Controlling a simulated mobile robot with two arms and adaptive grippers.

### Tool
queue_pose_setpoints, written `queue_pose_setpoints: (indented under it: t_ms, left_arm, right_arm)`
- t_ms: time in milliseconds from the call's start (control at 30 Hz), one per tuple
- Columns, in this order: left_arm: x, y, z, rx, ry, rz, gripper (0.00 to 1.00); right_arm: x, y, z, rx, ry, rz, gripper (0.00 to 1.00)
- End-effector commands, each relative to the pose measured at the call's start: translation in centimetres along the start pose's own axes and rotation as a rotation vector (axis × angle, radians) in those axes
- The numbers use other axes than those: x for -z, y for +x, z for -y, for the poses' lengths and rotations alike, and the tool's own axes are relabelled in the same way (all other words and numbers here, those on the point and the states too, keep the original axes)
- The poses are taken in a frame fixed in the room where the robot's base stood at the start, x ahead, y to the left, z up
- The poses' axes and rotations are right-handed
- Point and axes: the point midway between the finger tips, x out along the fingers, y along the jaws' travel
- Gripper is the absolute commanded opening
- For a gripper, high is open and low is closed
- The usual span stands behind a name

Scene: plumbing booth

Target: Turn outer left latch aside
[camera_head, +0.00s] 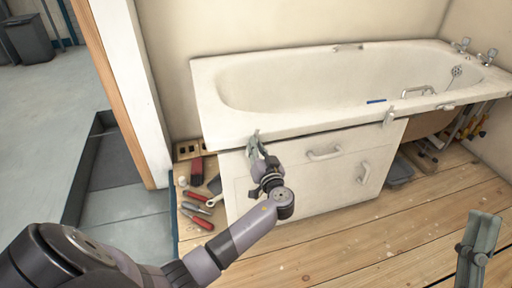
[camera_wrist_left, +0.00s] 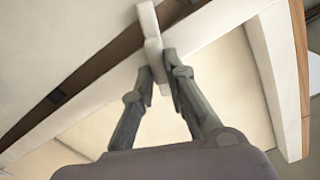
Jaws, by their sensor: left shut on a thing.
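The outer left latch (camera_wrist_left: 152,42) is a small pale tab at the bathtub's (camera_head: 205,92) lower rim, above the left end of the white front panel (camera_head: 300,185). My left gripper (camera_head: 256,145) reaches up to it from below and mostly hides it in the head view. In the left wrist view my left gripper's fingertips (camera_wrist_left: 158,72) stand one on each side of the latch's lower part, shut on it. The latch lies across the dark gap under the rim, with its lower end over the panel. My right gripper (camera_head: 478,248) shows partly at the lower right, away from the tub; its opening is unclear.
A second latch (camera_head: 389,117) sits at the panel's right end. The panel has two handles (camera_head: 324,154). More tools lie under the tub at right. The front floor is clear.

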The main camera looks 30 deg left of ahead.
Motion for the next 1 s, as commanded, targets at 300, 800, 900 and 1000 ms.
queue_pose_setpoints:
  t_ms: [300,800,900,1000]
  left_arm:
    - [0.0,0.0,-0.3,-0.001,0.303,0.001,0.00]
    - [-0.2,-0.1,-0.8,-0.002,0.776,0.002,0.00]
    - [-0.3,-0.1,-0.8,-0.002,0.864,0.002,0.00]
    - [-0.4,-0.1,-0.9,-0.002,0.945,0.002,0.00]
  right_arm:
    - [-1.8,0.0,-0.1,-0.003,-0.003,0.103,0.40]
    - [-7.5,-1.5,-1.0,-0.019,-0.019,0.444,0.40]
    - [-8.8,-2.3,-1.2,-0.023,-0.022,0.527,0.40]
    - [-10.0,-3.1,-1.5,-0.028,-0.025,0.610,0.40]
